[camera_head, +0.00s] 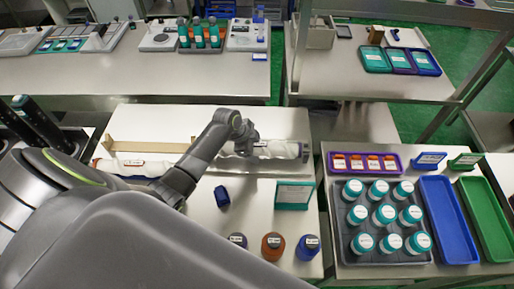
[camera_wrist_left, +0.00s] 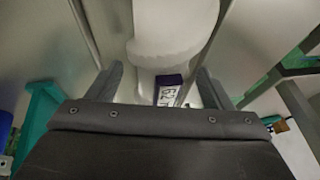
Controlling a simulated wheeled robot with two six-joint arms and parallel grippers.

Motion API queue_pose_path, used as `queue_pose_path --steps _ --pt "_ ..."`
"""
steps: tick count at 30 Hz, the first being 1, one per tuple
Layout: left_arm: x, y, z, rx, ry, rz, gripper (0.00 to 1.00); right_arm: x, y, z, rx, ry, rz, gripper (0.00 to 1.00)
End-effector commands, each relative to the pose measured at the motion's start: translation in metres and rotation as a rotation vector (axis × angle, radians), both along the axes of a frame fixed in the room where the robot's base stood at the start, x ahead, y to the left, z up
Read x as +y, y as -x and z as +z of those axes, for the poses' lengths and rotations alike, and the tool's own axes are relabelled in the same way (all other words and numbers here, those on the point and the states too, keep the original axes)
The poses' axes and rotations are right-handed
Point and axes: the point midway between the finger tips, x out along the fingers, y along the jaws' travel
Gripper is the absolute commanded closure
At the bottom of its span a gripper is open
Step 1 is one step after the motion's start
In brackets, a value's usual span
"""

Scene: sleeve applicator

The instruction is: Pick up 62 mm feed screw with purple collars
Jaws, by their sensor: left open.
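A long white feed screw (camera_head: 278,149) lies across the back of the near bench, right of centre, with a small label and a dark band at its right end. In the left wrist view the white screw (camera_wrist_left: 175,30) shows close up, with a dark purple-blue collar (camera_wrist_left: 168,80) and a label that reads "62". My left gripper (camera_head: 244,146) is over the screw's left part, hiding some of it. In the wrist view its two fingers (camera_wrist_left: 158,82) stand apart, either side of the collar, and are open. I cannot tell how deep they reach. My right gripper is not in view.
Another labelled white piece (camera_head: 140,164) with a reddish end lies left. A grey tray (camera_head: 343,246) of teal-capped jars is at right.

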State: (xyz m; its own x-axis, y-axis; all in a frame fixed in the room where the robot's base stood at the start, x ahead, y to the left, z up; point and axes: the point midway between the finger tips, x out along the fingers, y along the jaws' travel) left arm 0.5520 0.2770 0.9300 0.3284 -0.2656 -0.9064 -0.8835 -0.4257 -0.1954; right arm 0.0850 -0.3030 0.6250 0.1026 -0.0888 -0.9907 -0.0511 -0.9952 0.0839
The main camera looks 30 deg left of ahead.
Motion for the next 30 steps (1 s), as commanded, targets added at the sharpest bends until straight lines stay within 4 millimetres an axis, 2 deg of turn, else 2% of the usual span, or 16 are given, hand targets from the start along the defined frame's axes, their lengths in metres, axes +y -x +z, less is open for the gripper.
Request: queue_pose_path --steps 2,15,18,26,30 --pt "0.000 0.000 0.000 0.000 0.000 0.000 0.28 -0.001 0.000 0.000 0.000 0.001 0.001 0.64" --pt "0.000 0.000 0.000 0.000 0.000 0.001 0.85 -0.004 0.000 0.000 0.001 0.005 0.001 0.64" --pt "0.000 -0.001 0.002 -0.004 0.000 0.000 0.96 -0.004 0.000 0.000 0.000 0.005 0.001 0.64" --pt "0.000 -0.001 0.003 -0.005 0.001 0.000 0.96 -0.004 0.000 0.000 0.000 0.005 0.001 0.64" --pt "0.000 -0.002 0.013 -0.007 0.001 0.000 0.96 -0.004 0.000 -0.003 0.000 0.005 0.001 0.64"
